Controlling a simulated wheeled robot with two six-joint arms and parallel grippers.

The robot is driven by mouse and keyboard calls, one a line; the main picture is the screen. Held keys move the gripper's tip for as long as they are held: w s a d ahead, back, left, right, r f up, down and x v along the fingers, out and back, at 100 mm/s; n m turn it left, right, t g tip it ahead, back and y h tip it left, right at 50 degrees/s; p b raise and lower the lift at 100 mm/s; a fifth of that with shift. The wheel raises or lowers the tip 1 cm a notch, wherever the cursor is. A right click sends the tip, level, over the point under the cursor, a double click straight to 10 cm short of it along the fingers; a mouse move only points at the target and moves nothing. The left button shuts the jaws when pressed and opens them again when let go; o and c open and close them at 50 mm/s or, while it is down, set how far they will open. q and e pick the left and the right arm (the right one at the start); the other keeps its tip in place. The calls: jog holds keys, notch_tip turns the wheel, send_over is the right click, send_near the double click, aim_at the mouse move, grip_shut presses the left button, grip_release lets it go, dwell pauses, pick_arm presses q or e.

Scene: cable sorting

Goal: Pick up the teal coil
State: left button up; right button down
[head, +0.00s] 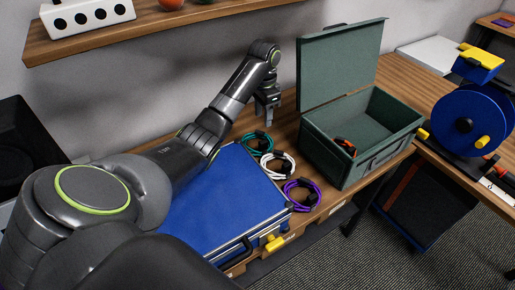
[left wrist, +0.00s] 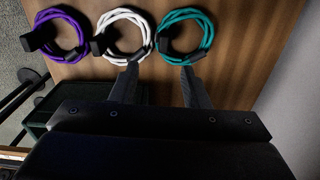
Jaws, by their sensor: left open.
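The teal coil (head: 257,142) lies flat on the wooden table between the blue case and the green box. It also shows in the left wrist view (left wrist: 209,35), at the top right of the row of coils. My left gripper (head: 267,116) is above the table, just behind and above the teal coil in the head view. In the left wrist view its two fingers (left wrist: 160,77) are apart with nothing between them, their tips near the lower edge of the teal coil. My right gripper is not in view.
A white coil (head: 278,164) and a purple coil (head: 302,194) lie in a row beside the teal one. A blue case (head: 225,203) sits left of them. An open green box (head: 338,168) stands to the right. A shelf (head: 150,29) hangs above.

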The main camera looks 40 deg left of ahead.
pick_arm(q)
jog(key=b, duration=0.3)
send_over(263, 141)
jog(key=f, duration=0.4)
jog(key=shift+s+d+f, duration=0.15)
jog(key=shift+s+f, duration=0.1)
notch_tip(263, 141, down, 3)
jog(key=shift+f+p, duration=0.2)
jog(key=shift+p, duration=0.55)
jog(key=shift+f, duration=0.75)
jog(key=f, duration=0.4)
jog(key=shift+w+p, duration=0.3)
jog(key=shift+p, duration=0.1)
jog(key=shift+f, duration=0.25)
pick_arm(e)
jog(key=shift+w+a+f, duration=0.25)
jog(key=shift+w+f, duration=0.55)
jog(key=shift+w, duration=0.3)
pick_arm(q)
jog(key=shift+c, duration=0.4)
grip_shut()
